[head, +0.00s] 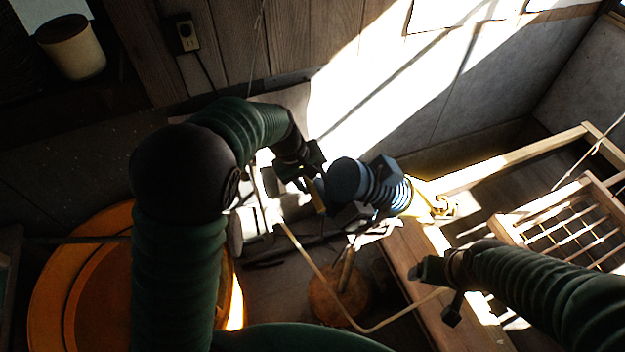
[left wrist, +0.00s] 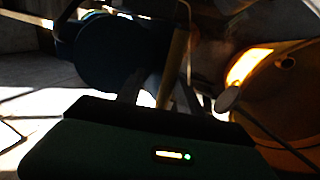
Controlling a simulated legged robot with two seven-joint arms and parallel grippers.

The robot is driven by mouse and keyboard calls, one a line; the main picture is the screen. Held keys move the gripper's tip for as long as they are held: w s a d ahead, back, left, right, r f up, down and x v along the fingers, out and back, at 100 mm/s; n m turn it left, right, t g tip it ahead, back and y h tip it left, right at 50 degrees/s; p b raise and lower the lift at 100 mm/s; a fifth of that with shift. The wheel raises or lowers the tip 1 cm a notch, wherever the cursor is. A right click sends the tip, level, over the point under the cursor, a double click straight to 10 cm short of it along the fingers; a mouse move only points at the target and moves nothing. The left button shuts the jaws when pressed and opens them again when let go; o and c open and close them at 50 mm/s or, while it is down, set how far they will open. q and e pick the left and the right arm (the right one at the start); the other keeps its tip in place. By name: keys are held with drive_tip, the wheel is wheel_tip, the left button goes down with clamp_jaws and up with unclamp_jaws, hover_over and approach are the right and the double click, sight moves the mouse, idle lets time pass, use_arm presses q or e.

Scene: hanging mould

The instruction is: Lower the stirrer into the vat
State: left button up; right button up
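The orange vat (head: 45,275) stands at lower left, partly hidden behind my left arm; it also shows at right in the left wrist view (left wrist: 270,85). A blue ribbed body (head: 365,185) is right beside my left gripper (head: 316,192). A thin yellowish rod (left wrist: 177,60) runs between the left fingers, which are apart with a gap beside the rod. A wooden disc with a stick (head: 340,290) is lower down. I cannot tell for sure which is the stirrer. My right gripper (head: 440,290) is at lower right, where a tan cord reaches it; its grip is unclear.
A wooden rack (head: 545,225) stands at right, with a plank (head: 420,265) beside it. The tan cord (head: 325,285) loops across the middle. A wall with an outlet (head: 186,36) closes the back; a pale pot (head: 72,48) is at upper left.

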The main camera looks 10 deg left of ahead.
use_arm(q)
drive_tip(key=shift+d, duration=0.2)
drive_tip(key=shift+r, duration=0.1)
drive_tip(key=b+v, duration=0.4)
drive_tip(key=v, duration=1.2)
drive_tip(key=shift+a+r, duration=0.2)
drive_tip(key=shift+r, duration=0.05)
drive_tip(key=s+a+f+m+y+b, duration=0.1)
drive_tip(key=s+f+b, duration=0.4)
drive_tip(key=f, duration=0.7)
drive_tip(key=s+a+f+m+y+b, duration=0.1)
drive_tip(key=s+f+m+b, duration=0.2)
drive_tip(key=f, duration=0.9)
drive_tip(key=s+a+f+m+y+b, duration=0.1)
drive_tip(key=s+f+m+b, duration=0.1)
drive_tip(key=s+f+b, duration=0.5)
wheel_tip(320, 180, down, 5)
drive_tip(key=shift+a+f+m, duration=0.15)
drive_tip(key=shift+a+m, duration=0.2)
drive_tip(key=shift+m, duration=0.05)
